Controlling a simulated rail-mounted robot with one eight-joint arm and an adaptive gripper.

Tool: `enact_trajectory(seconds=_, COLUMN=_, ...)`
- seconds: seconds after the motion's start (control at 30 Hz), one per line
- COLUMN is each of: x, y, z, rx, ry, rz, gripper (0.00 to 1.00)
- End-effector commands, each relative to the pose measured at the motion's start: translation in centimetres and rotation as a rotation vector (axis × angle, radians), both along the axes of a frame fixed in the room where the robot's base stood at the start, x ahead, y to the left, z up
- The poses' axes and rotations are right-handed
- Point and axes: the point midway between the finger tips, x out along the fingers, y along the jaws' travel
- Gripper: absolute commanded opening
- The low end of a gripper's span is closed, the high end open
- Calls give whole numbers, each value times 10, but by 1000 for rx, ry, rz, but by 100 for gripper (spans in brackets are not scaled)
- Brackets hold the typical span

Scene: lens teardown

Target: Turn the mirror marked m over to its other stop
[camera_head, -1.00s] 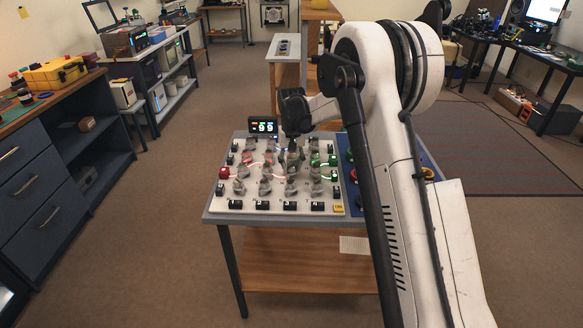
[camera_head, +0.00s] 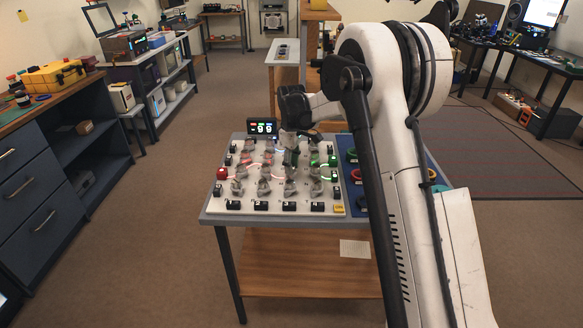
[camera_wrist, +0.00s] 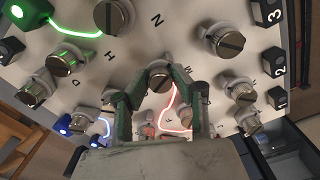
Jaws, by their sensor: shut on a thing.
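The white board (camera_head: 248,203) on the table carries several grey mirror mounts with slotted round knobs. In the wrist view my gripper (camera_wrist: 160,88) has its two green fingers on either side of one slotted knob (camera_wrist: 160,79), shut on it.
Other knobs stand close around, such as one at the upper right (camera_wrist: 224,40) and one at the left (camera_wrist: 66,59). Red and green light paths cross the board. A small display (camera_head: 262,128) stands behind it. A blue tray (camera_head: 352,199) lies to the right, partly behind my arm.

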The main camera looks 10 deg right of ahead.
Motion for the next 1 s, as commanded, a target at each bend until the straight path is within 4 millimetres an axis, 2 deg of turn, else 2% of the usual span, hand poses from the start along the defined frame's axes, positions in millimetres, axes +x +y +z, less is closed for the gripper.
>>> enact_trajectory(seconds=0.2, x=1, y=-1, z=-1, rx=0, ry=0, rz=181, gripper=0)
enact_trajectory(seconds=0.5, x=1, y=-1, z=0, rx=0, ry=0, rz=356, gripper=0)
enact_trajectory(seconds=1.0, x=2, y=-1, z=0, rx=0, ry=0, rz=432, gripper=0)
